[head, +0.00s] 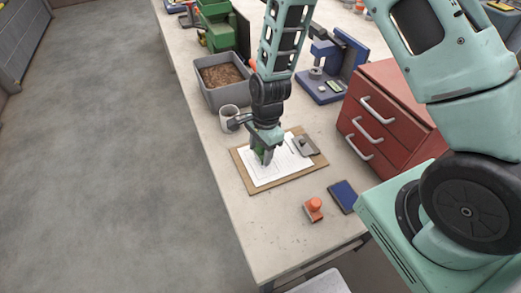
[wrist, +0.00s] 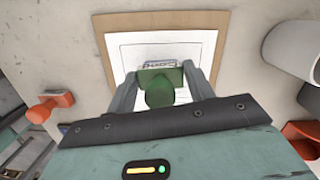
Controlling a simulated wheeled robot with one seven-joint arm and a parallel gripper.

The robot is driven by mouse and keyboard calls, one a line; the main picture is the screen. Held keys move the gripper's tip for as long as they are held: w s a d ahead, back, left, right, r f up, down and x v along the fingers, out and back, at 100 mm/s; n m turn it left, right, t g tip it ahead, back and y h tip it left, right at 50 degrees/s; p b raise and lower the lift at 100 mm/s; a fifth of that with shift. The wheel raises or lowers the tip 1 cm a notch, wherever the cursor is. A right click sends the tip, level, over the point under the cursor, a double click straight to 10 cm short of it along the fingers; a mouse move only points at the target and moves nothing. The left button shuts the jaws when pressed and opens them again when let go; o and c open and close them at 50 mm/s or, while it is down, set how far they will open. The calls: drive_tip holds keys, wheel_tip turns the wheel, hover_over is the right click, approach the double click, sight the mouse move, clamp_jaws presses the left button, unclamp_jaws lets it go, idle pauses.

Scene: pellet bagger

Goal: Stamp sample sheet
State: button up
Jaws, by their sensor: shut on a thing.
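My gripper (head: 266,157) is shut on a green stamp (wrist: 163,88), with one finger on each side of its handle. It points down over the white sample sheet (head: 266,174), which lies on a brown clipboard (head: 241,161) with a grey clip (head: 304,146). In the wrist view, dark blue printed lettering (wrist: 157,65) shows on the sheet (wrist: 190,45) just beyond the stamp's edge. The stamp's underside is hidden, so I cannot tell whether it touches the paper.
A mug (head: 229,118) stands close to my gripper, beside a grey bin (head: 217,97) of brown pellets. A red drawer cabinet (head: 387,122) and a blue press (head: 325,85) stand along the bench's right side. Bare bench (head: 270,225) lies in front of the clipboard.

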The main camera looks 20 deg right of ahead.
drive_tip(key=shift+r+p, duration=1.75)
drive_tip(key=shift+r, duration=0.75)
drive_tip(key=shift+f, duration=0.1)
